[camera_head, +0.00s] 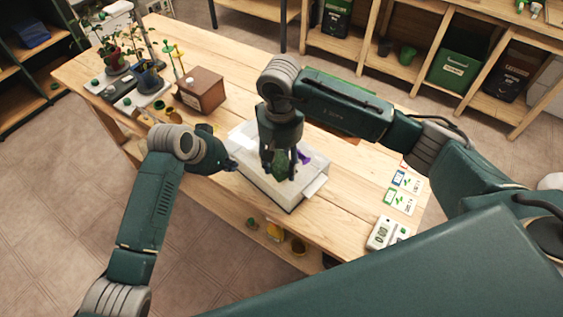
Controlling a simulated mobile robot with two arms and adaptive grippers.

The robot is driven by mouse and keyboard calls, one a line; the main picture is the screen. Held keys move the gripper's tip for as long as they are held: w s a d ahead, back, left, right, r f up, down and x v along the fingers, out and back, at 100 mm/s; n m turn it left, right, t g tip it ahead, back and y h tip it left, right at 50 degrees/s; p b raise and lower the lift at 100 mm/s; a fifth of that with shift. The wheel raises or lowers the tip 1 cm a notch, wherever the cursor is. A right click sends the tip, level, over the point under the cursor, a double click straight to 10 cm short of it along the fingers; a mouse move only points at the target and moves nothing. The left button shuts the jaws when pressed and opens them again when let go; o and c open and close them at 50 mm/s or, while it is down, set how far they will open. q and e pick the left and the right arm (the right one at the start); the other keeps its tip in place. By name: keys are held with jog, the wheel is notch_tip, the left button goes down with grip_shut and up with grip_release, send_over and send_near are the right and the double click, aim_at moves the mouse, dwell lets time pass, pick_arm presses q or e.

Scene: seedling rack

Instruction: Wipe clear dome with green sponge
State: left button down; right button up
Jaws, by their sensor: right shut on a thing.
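The clear dome (292,203) is a pale, see-through box-shaped cover on the wooden table, below my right gripper. My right gripper (281,172) points down and is shut on the green sponge (281,160). The sponge is at the dome's top; I cannot tell whether it touches. My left gripper (231,165) is beside the dome's left edge. Its fingers are small and dark here, so its opening is unclear. A purple thing (304,157) shows at the dome just right of the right gripper. My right gripper and arm hide part of the dome's top and back.
A brown wooden box (201,90) stands left of the dome. Potted seedlings (114,58) and small pots (173,116) are farther left. Several cards (400,201) and a white device (381,233) lie at the right end. Pots stand on the lower shelf (275,230). Bare table lies right of the dome.

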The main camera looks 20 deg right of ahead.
pick_arm(q)
jog(key=shift+f, duration=0.9)
pick_arm(e)
jog(key=shift+f, duration=1.25)
dwell(0.7)
jog(key=shift+w, duration=0.1)
